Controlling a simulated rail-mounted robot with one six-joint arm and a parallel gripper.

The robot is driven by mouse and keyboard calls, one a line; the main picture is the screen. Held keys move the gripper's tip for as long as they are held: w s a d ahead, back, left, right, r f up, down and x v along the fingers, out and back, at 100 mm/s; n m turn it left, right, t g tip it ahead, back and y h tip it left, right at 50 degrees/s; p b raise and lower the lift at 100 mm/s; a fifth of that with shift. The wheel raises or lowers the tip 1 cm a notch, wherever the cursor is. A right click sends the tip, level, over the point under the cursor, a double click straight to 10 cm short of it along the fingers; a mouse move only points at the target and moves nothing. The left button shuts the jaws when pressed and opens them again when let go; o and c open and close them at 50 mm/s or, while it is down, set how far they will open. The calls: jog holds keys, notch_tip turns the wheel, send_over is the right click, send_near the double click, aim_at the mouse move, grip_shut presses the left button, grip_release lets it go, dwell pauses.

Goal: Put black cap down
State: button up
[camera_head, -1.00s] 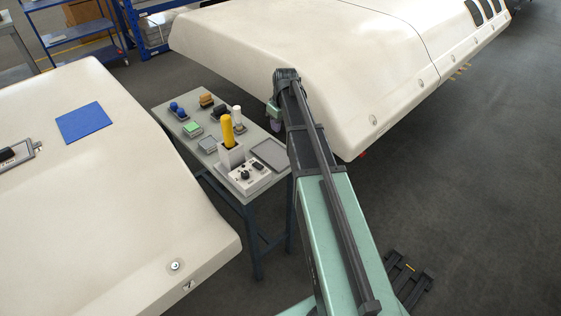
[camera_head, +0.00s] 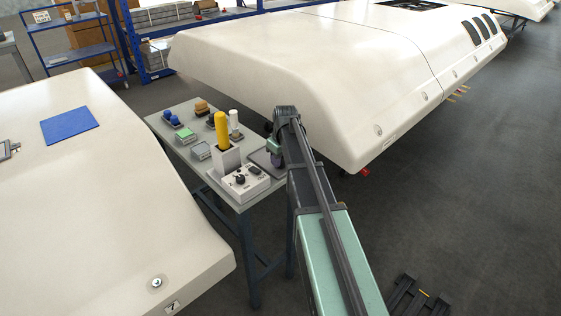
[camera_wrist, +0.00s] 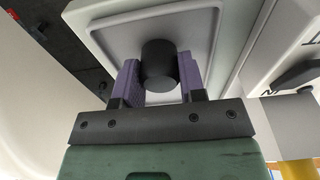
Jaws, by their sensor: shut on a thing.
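The black cap (camera_wrist: 158,65) is a short dark cylinder between the two purple fingers of my gripper (camera_wrist: 158,78) in the wrist view. The fingers are shut on its sides. Beyond it lies a pale grey square tray (camera_wrist: 110,38) with a raised rim. The cap is in front of the tray's flat middle; I cannot tell whether it touches. In the head view my gripper (camera_head: 275,158) is at the right end of the table, at the grey tray (camera_head: 257,161), which my arm partly covers. The cap is hidden there.
The grey table (camera_head: 186,142) also bears a white control box (camera_head: 246,182), a yellow cylinder (camera_head: 222,130) in a grey holder, a white cylinder (camera_head: 234,121), and small green and blue items. Large cream-coloured bodies (camera_head: 300,70) stand close on both sides.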

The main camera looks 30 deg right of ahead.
jog(key=shift+f, duration=0.25)
jog(key=o, duration=0.8)
jog(key=shift+r, duration=0.1)
jog(key=shift+o, duration=0.2)
notch_tip(320, 180, up, 13)
jog(key=s+p, duration=0.1)
jog(key=p, duration=1.2)
jog(key=s+a+m+g, duration=0.1)
jog(key=s+a+m, duration=0.2)
jog(key=s+a, duration=1.7)
jog(key=shift+s+a+f+b, duration=0.15)
jog(key=shift+s+f+b, duration=0.3)
jog(key=shift+s, duration=0.8)
